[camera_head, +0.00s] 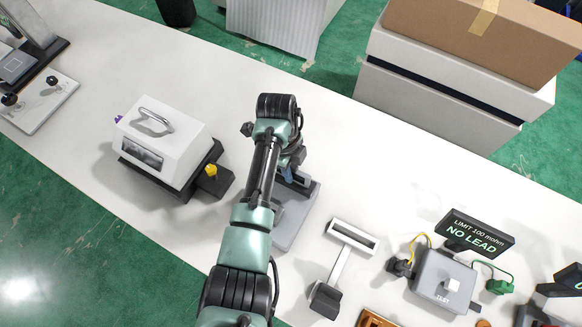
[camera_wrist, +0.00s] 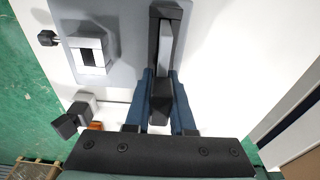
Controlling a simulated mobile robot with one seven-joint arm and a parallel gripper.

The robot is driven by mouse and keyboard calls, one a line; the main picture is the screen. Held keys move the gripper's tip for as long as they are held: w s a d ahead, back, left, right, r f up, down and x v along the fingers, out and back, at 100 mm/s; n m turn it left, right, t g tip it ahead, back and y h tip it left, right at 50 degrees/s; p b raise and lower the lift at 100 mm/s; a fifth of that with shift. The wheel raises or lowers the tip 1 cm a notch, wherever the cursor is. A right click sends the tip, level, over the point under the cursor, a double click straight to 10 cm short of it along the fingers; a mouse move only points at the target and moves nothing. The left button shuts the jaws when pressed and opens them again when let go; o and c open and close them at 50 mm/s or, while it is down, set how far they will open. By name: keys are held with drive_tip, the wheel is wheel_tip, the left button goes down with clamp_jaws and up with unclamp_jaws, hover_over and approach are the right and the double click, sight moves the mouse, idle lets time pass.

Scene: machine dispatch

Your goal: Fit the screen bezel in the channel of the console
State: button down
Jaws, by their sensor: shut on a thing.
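My gripper (camera_wrist: 163,78) points down over a grey base plate (camera_wrist: 120,12), which I take to be part of the console. Its two blue fingers are shut on a narrow dark and grey bar (camera_wrist: 166,42), probably the screen bezel. The bar lies lengthwise between the fingers over the right part of the plate, along a black piece. Whether it sits in a channel or just above cannot be told. A pale block with a dark window (camera_wrist: 90,55) stands on the plate's left. In the head view my arm partly covers the plate (camera_head: 300,218) and hides most of the bar.
A white handled box (camera_head: 180,130) on a black base with a yellow knob stands left. Bare white table (camera_head: 360,160) lies between.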

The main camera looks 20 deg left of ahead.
drive_tip(key=shift+f, duration=0.2)
drive_tip(key=c, duration=0.7)
unclamp_jaws()
drive_tip(key=r, duration=0.4)
drive_tip(key=a+r, duration=0.1)
drive_tip(key=r, duration=0.8)
drive_tip(key=shift+w+a, duration=0.15)
drive_tip(key=shift+a, duration=0.1)
